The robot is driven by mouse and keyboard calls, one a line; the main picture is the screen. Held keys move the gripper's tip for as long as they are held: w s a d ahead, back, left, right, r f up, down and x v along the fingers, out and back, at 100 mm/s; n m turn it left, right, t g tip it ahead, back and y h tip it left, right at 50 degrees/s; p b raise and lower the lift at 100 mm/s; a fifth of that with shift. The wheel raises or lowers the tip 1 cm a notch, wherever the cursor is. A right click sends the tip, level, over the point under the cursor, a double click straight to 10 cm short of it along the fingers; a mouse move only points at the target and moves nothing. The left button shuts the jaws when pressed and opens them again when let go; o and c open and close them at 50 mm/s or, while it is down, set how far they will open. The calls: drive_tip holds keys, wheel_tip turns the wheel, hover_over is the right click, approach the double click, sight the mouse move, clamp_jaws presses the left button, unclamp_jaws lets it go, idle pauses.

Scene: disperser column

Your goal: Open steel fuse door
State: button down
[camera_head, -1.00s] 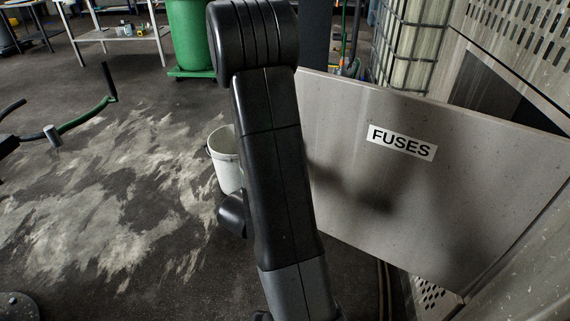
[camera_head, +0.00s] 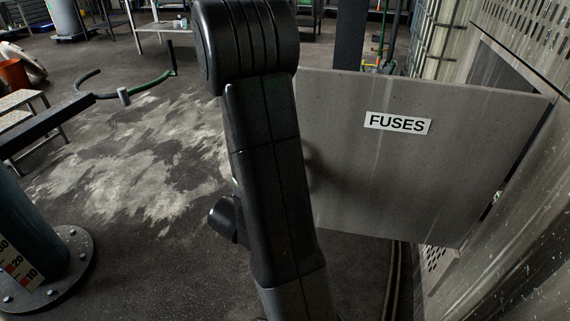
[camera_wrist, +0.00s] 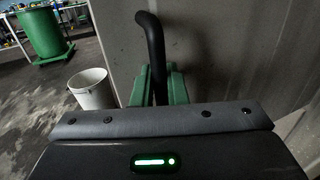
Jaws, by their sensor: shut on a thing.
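The steel fuse door (camera_head: 400,180) stands swung out from the cabinet wall at right, with its FUSES label (camera_head: 398,123) facing me. Its left edge is hidden behind my arm in the head view. In the wrist view the door's grey panel (camera_wrist: 220,60) fills the upper right. A black curved handle (camera_wrist: 151,35) stands off the panel. My gripper (camera_wrist: 158,86), with green fingers, is shut on the handle's lower part. In the head view my gripper is hidden behind my arm.
The cabinet opening (camera_head: 502,75) shows behind the door at right. A white bucket (camera_wrist: 90,90) and a green barrel (camera_wrist: 42,35) stand left of the door in the wrist view. A round bolted column base (camera_head: 62,262) is at lower left. Open floor (camera_head: 150,160) lies between.

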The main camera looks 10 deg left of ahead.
drive_tip(key=shift+s, duration=0.25)
drive_tip(key=c, duration=1.6)
unclamp_jaws()
drive_tip(key=shift+o, duration=0.2)
drive_tip(key=shift+a, duration=0.1)
drive_tip(key=p+v, duration=0.1)
drive_tip(key=v, duration=1.2)
drive_tip(key=shift+s+a, duration=0.15)
drive_tip(key=shift+s, duration=0.2)
drive_tip(key=shift+w, duration=0.15)
drive_tip(key=x, duration=0.9)
drive_tip(key=shift+b, duration=0.35)
